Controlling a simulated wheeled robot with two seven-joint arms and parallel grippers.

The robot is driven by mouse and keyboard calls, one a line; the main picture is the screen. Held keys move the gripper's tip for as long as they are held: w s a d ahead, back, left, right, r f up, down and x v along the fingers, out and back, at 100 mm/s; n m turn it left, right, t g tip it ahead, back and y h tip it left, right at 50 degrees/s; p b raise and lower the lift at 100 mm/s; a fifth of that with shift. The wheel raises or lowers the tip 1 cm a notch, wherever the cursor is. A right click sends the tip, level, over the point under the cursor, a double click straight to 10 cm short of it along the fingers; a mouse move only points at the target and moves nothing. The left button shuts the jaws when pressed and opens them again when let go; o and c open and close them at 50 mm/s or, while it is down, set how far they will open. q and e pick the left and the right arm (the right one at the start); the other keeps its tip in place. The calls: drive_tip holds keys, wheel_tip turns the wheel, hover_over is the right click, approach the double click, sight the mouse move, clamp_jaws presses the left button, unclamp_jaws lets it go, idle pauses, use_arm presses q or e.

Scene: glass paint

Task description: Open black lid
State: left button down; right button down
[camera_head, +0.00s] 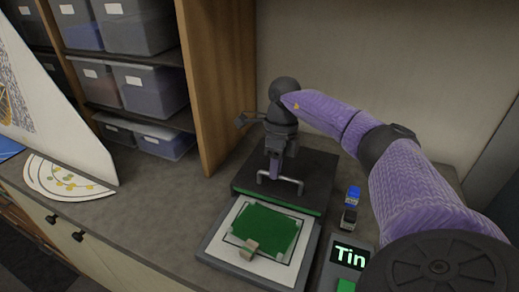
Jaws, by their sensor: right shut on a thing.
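The black lid (317,182) is a dark flat panel at the back of a device on the counter, with a grey bar handle (296,181) near its front edge. A thin green strip runs along its front. My right gripper (278,170) comes down over the lid from above and is shut on the handle. The fingers partly hide the grip. In front of the lid, the device has a pale tray (212,247) holding a green sheet (266,229) with a small beige block (249,248) at its front edge. My left gripper is out of view.
A small blue-topped bottle (351,196) stands right of the lid. A dark panel reading "Tin" (349,254) sits at the front right. A wooden shelf wall (205,85) rises behind at the left.

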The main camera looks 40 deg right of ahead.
drive_tip(key=shift+w+d, duration=0.1)
drive_tip(key=shift+d, duration=0.2)
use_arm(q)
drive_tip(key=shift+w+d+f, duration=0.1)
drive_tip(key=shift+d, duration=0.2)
use_arm(e)
drive_tip(key=c, duration=0.7)
unclamp_jaws()
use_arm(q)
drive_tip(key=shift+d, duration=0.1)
use_arm(e)
drive_tip(key=shift+o, duration=0.2)
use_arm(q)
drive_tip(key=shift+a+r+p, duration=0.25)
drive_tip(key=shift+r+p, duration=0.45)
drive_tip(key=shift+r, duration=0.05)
use_arm(e)
wheel_tip(320, 180, up, 10)
drive_tip(key=d, duration=0.1)
drive_tip(key=shift+w+d+f, duration=0.15)
drive_tip(key=shift+w+d, duration=0.25)
